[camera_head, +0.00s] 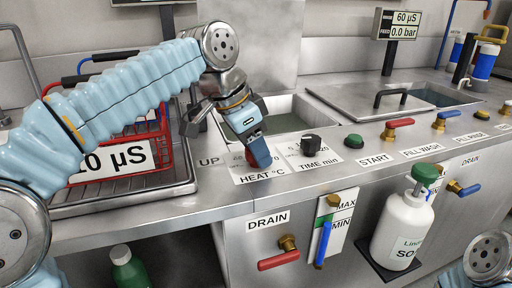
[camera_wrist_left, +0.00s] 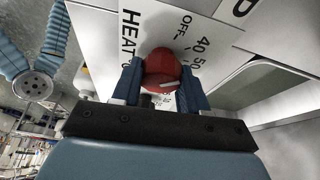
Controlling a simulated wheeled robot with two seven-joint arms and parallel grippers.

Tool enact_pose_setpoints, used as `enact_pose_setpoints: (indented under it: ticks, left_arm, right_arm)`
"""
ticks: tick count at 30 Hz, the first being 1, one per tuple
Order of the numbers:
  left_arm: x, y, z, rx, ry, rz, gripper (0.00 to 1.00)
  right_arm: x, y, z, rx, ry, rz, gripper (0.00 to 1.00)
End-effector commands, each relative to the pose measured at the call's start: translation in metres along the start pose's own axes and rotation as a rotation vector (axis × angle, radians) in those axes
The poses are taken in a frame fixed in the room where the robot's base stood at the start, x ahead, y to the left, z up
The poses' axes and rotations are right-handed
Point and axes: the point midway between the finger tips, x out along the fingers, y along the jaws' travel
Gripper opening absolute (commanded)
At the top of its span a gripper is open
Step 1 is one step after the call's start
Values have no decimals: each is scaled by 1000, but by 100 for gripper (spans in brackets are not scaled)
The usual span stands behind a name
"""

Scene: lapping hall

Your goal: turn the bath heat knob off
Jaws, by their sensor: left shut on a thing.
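The red heat knob (camera_wrist_left: 161,66) sits on the panel between the two blue fingers of my left gripper (camera_wrist_left: 160,88) in the left wrist view. The fingers are shut on its sides. A pale pointer mark shows on the knob, on the side away from the printed OFF. In the head view my left gripper (camera_head: 256,150) comes down over the HEAT °C label (camera_head: 262,177) and hides most of the knob. My right gripper is not in view.
The black TIME knob (camera_head: 311,145) stands close to the right of my left gripper, with a green START button (camera_head: 354,141) beyond it. Behind is an open bath (camera_head: 287,122). A red wire basket (camera_head: 165,140) stands at left. A white bottle (camera_head: 402,228) stands at front right.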

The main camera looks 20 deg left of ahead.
Motion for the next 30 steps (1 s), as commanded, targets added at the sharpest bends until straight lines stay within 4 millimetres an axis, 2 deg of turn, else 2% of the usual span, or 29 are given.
enact_pose_setpoints:
  ticks: [8,30]
  left_arm:
    - [-2,1,-1,-78,2,-34,13]
    - [-2,0,-2,-564,6,-236,13]
  right_arm:
    - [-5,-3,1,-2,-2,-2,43]
    - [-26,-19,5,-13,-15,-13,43]
